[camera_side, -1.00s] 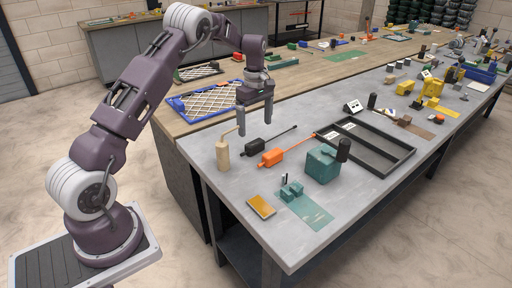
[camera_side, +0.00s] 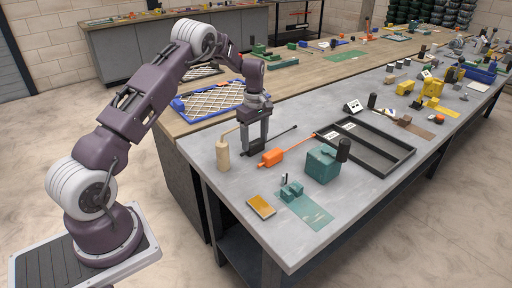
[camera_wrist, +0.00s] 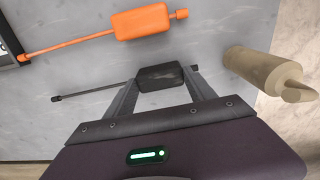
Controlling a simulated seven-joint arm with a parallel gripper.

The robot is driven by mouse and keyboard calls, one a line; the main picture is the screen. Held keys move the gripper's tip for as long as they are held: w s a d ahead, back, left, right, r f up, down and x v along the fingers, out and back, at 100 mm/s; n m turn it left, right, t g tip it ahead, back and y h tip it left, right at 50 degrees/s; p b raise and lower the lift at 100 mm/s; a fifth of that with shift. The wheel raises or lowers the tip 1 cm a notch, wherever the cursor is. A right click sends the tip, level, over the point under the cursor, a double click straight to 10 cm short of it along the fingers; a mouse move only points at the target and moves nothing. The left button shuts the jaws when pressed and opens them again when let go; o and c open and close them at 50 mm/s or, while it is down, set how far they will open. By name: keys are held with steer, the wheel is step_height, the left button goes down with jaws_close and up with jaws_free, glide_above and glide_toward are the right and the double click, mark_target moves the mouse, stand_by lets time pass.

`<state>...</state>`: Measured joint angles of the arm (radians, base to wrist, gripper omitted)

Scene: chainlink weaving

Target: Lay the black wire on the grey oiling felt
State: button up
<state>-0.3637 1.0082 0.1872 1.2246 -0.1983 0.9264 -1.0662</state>
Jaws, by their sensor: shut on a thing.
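The black wire, a black block with a thin dark rod, lies on the grey bench (camera_side: 225,178); its rod (camera_side: 284,132) points to the upper right in the side view. In the wrist view its block (camera_wrist: 160,77) sits between my two fingers and the rod runs left. My gripper (camera_side: 257,146) points down with its fingers shut on the block, low at the bench top. The fingers hide part of the block in the side view. I cannot tell which surface is the grey oiling felt.
An orange block with an orange rod (camera_side: 272,157) lies close beside the black one. A wooden post (camera_side: 222,155) stands left of my gripper. A black two-bay tray (camera_side: 398,165) with white cards and a teal box (camera_side: 321,166) lie to the right.

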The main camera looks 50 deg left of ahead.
mark_target(255, 142)
step_height(255, 142, up, 21)
steer(key=s+d+f+m, duration=0.1)
steer(key=s+d+m, duration=0.1)
steer(key=d+m, duration=1.15)
steer(key=s+d+m, duration=0.2)
steer(key=d+m, duration=0.7)
steer(key=m, duration=0.9)
steer(key=s+d+r+m, duration=0.1)
steer(key=s+d+m, duration=0.5)
steer(key=m, duration=0.6)
steer(key=s+d+m, duration=0.4)
steer(key=d+m, duration=0.3)
steer(key=m, duration=0.5)
step_height(255, 142, down, 12)
steer(key=shift+w, duration=0.15)
steer(key=shift+n, duration=0.25)
steer(key=shift+f, duration=3.9)
